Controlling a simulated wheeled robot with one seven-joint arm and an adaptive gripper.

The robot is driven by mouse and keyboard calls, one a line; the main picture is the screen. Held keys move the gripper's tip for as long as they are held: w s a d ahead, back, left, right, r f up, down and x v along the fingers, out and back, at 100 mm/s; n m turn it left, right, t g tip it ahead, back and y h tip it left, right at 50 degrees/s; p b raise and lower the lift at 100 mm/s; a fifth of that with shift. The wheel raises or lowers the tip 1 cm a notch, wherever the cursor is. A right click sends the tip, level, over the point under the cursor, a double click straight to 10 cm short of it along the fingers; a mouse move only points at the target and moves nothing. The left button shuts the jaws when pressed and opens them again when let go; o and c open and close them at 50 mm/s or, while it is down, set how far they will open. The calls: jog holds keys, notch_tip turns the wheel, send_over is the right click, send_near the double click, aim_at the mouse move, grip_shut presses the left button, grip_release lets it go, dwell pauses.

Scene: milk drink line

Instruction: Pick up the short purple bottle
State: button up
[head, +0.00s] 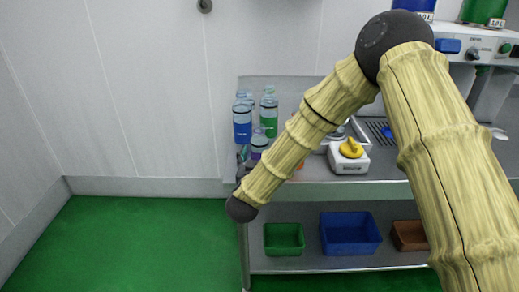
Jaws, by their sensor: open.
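A short bottle with a purple band (258,146) stands on the left end of the metal counter, in front of taller bottles. Its lower part is hidden behind my arm. My gripper (243,158) shows only as a small dark part above the dark wrist joint, just left of the short bottle. It is open, and its fingers are mostly hidden. I cannot tell whether they touch the bottle.
Taller bottles with blue (242,130) and green (269,124) labels stand close behind. A white device with a yellow knob (350,150) sits to the right. Green (284,238), blue (350,234) and brown (408,236) bins are on the lower shelf. Open green floor lies left.

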aim_at(259, 149)
jog(key=shift+w+d, duration=0.2)
jog(key=shift+w, duration=0.75)
jog(key=c, duration=0.9)
jog(key=shift+r, duration=1.45)
jog(key=shift+s+r, duration=0.3)
jog(key=s+d+r+b, duration=0.1)
jog(key=s+d, duration=0.2)
jog(key=s, duration=0.4)
jog(key=s+d+b, duration=0.1)
jog(key=s+d, duration=0.2)
jog(key=s, duration=0.4)
jog(key=shift+s+r+p, duration=0.15)
jog(key=shift+r+p, duration=4.6)
jog(key=shift+r, duration=1.95)
